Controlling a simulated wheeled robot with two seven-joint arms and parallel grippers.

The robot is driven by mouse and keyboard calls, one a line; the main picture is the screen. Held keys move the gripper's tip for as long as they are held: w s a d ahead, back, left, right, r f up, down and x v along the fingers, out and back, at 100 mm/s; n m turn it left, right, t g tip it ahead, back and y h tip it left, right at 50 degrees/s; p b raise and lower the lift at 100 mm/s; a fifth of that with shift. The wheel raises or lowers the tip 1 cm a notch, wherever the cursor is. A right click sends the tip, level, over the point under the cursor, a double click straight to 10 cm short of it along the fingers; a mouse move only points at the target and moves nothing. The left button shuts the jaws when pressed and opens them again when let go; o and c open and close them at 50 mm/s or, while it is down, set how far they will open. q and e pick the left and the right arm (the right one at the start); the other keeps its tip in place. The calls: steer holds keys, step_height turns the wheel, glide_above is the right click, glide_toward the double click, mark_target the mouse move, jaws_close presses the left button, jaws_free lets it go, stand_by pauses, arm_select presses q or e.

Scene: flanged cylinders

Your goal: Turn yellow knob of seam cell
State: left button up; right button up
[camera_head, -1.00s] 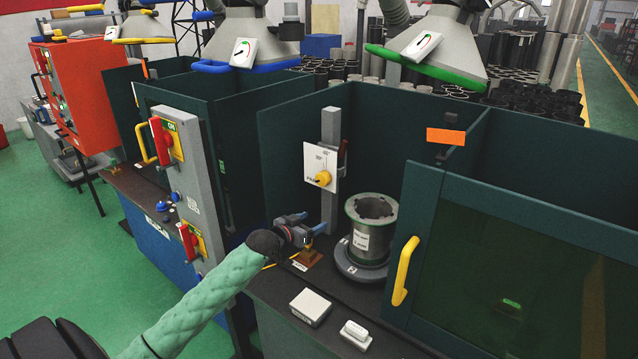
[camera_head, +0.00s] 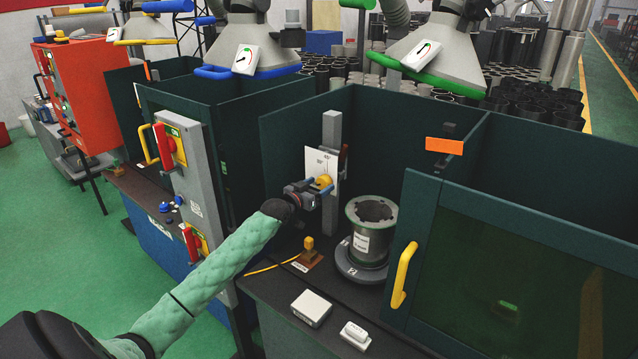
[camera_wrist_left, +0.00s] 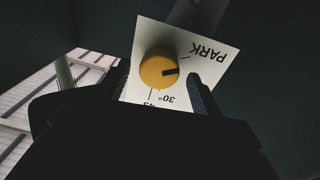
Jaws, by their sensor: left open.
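The yellow knob (camera_head: 324,182) sits on a white dial plate (camera_head: 313,160) fixed to a grey post (camera_head: 331,130). In the left wrist view the knob (camera_wrist_left: 159,71) is round with a dark pointer mark, and the plate (camera_wrist_left: 222,38) reads PARK and 30°, upside down. My left gripper (camera_head: 315,188) is at the knob in the head view. In the left wrist view its open fingers (camera_wrist_left: 160,88) stand on either side below the knob, the right one near the plate. I cannot tell whether they touch the knob. My right gripper is out of view.
A flanged cylinder (camera_head: 371,230) stands on a round dark base right of the post. Dark green panels (camera_head: 285,150) enclose the cell, and a door with a yellow handle (camera_head: 404,274) is at right. White boxes (camera_head: 311,307) lie on the front bench.

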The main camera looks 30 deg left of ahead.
arm_select(q)
steer(key=shift+w, duration=0.35)
steer(key=c, duration=1.4)
